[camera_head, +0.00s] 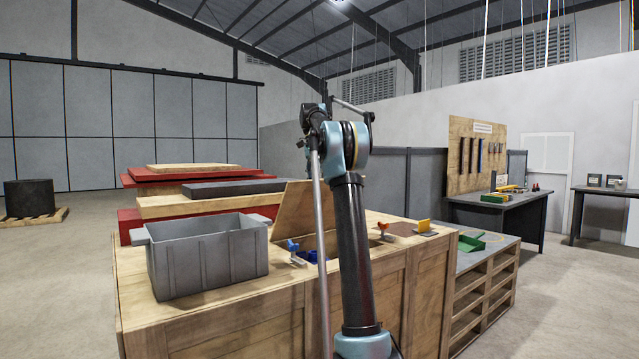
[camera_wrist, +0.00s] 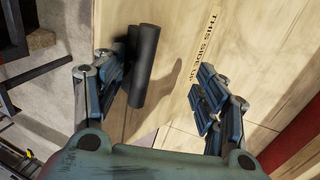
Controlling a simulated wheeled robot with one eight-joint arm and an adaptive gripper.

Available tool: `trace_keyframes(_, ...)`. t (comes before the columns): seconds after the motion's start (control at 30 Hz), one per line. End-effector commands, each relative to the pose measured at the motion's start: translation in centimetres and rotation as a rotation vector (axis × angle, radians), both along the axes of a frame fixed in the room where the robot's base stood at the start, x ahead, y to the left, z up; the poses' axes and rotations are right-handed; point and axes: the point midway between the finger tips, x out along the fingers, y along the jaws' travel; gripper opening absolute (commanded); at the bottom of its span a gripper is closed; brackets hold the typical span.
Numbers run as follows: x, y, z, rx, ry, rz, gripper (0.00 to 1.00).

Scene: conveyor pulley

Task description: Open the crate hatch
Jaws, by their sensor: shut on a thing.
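The wooden crate (camera_head: 220,335) stands in front of me in the head view. Its hatch (camera_head: 303,212) is raised and tilted, leaving an opening in the top with blue items (camera_head: 299,258) partly visible inside. In the wrist view, wood printed "THIS SIDE UP" (camera_wrist: 206,45) lies before my gripper (camera_wrist: 160,92). A dark cylindrical handle (camera_wrist: 144,65) lies against the left finger. My gripper is shut on this handle with its fingers well apart; contact at the right finger is unclear. The gripper is hidden in the head view, and my arm covers part of the opening.
A grey bin (camera_head: 207,258) stands on the crate's left part, beside the hatch. A lower slatted crate (camera_head: 490,280) adjoins at right. Stacked boards (camera_head: 215,200) are behind.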

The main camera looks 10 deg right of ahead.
Motion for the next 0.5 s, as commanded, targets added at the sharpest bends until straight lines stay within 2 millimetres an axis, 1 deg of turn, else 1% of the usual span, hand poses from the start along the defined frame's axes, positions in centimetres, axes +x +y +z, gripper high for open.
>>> trace_keyframes(0.03, 0.2, 0.4, -0.2, 0.005, -0.004, 0.003, 0.47)
trace_keyframes(0.17, 0.4, 0.5, 0.3, 0.006, -0.004, 0.003, 0.43)
trace_keyframes(0.3, 0.8, 0.6, 1.7, 0.005, -0.004, 0.003, 0.30)
trace_keyframes(0.5, 1.3, 0.7, 4.2, 0.004, -0.002, 0.001, 0.30)
